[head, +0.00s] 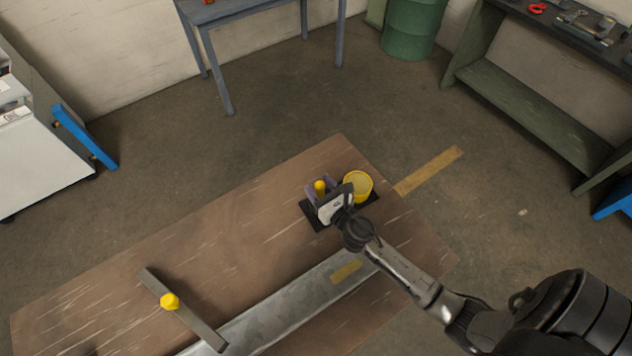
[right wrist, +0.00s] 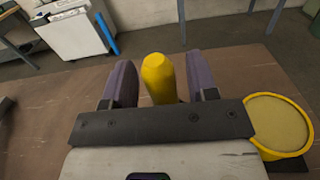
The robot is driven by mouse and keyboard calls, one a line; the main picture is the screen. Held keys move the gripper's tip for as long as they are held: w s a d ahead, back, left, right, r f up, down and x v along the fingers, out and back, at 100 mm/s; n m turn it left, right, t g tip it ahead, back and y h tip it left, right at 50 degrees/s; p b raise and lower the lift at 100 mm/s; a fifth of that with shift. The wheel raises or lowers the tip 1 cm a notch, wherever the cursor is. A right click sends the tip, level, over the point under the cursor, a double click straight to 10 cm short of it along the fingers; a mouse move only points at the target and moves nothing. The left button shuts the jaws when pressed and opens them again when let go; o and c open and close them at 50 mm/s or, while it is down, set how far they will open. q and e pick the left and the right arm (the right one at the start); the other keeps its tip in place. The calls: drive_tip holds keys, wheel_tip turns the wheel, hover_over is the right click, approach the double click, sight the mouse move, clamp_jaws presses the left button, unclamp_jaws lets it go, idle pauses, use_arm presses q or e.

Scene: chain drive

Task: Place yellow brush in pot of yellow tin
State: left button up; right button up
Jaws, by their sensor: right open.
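The yellow tin (head: 358,186) stands on a dark mat at the far end of the workbench, with a dull yellow fill inside its rim. It also shows at the right of the right wrist view (right wrist: 278,125). A yellow rounded handle, seemingly the yellow brush (head: 320,186), stands upright just left of the tin. In the right wrist view the handle (right wrist: 160,78) is between the two purple fingers of my right gripper (right wrist: 160,85), with gaps beside it. My right gripper (head: 322,188) is open around it. The brush's lower end is hidden. My left gripper is out of view.
The dark mat (head: 311,216) lies under the tin. A grey bar (head: 196,325) with a yellow knob (head: 169,301) lies at the near left of the brown workbench (head: 230,240). A grey metal strip (head: 290,310) runs along the bench. The bench's middle is clear.

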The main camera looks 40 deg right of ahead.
drive_tip(key=s+a+b, duration=0.1)
drive_tip(key=s, duration=0.9)
drive_tip(key=shift+s+b, duration=0.15)
drive_tip(key=shift+b, duration=0.15)
drive_tip(key=s+a+f+m+g, duration=0.1)
drive_tip(key=s+m+g, duration=0.3)
drive_tip(key=m, duration=0.7)
drive_tip(key=s+a+f+m+g+y, duration=0.1)
drive_tip(key=s+a+f+m+g, duration=0.1)
drive_tip(key=s+a+m+g, duration=0.2)
drive_tip(key=s+a+f+m+g+y, duration=0.1)
drive_tip(key=s+m+g, duration=0.5)
drive_tip(key=m, duration=1.1)
drive_tip(key=shift+s+a+f+m, duration=0.4)
drive_tip(key=shift+s+a, duration=0.25)
drive_tip(key=shift+s, duration=0.6)
drive_tip(key=shift+r, duration=0.1)
